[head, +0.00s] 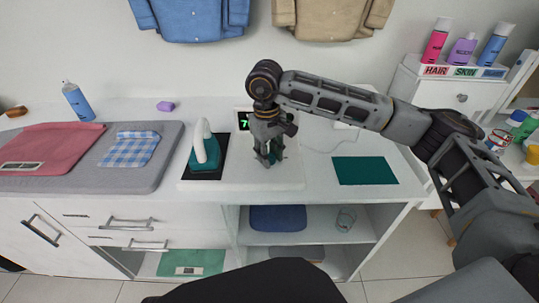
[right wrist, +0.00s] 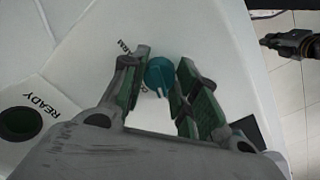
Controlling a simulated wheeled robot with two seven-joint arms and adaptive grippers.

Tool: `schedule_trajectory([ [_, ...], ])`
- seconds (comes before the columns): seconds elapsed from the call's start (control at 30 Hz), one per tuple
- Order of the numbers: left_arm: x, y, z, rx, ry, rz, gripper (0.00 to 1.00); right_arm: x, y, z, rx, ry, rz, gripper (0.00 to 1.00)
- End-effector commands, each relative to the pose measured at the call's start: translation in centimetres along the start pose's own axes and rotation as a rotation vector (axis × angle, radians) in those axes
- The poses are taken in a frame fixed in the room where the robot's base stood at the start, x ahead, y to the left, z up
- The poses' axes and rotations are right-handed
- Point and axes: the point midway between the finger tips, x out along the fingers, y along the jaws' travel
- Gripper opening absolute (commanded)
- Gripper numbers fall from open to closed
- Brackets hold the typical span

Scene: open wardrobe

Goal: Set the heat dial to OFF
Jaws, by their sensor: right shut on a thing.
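The heat dial (right wrist: 159,74) is a small round teal knob on a white panel in the right wrist view. A pale pointer mark on it points toward the bottom of that view. A label that seems to read WARM is beside it; other lettering is partly hidden by a finger. My right gripper (right wrist: 166,88) is around the dial, shut on it, with green-padded fingers on either side. In the head view my right gripper (head: 268,158) points down onto the white unit (head: 283,178) and hides the dial. A dark gripper-like part, seemingly my left gripper (right wrist: 290,42), shows above the floor.
A teal iron (head: 205,160) stands on a dark pad just left of the gripper. A display (head: 243,120) with green digits is behind it. A dark green mat (head: 364,170) lies to the right. A READY lamp (right wrist: 20,122) is dark green.

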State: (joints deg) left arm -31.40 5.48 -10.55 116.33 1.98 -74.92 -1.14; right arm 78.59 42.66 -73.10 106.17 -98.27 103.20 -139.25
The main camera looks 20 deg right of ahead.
Motion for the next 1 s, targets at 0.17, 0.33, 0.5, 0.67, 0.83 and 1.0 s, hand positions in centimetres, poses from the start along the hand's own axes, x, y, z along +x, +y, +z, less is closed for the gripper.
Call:
schedule_trajectory([
  [0.17,-0.12,0.01,-0.09,0.0,0.003,0.0,0.0,0.22,-0.1,0.18,-0.014,-0.006,-0.001,0.06],
  [0.33,-0.14,-0.01,-0.1,0.001,0.004,0.0,0.0,0.22,-0.1,0.19,-0.015,-0.007,-0.001,0.06],
  [0.5,-0.14,-0.02,-0.1,0.001,0.003,0.0,0.0,0.22,-0.1,0.19,-0.014,-0.007,-0.001,0.35],
  [0.67,-0.14,-0.02,-0.09,0.001,0.003,0.0,0.0,0.14,-0.07,0.12,-0.013,-0.004,0.0,0.52],
  [0.83,-0.13,-0.01,-0.07,0.001,0.003,0.0,0.0,0.08,-0.04,0.07,-0.012,-0.002,0.0,0.52],
  [1.0,0.01,0.15,0.07,-0.001,-0.002,0.003,0.0,-0.03,-0.02,0.04,-0.011,-0.001,0.0,0.52],
])
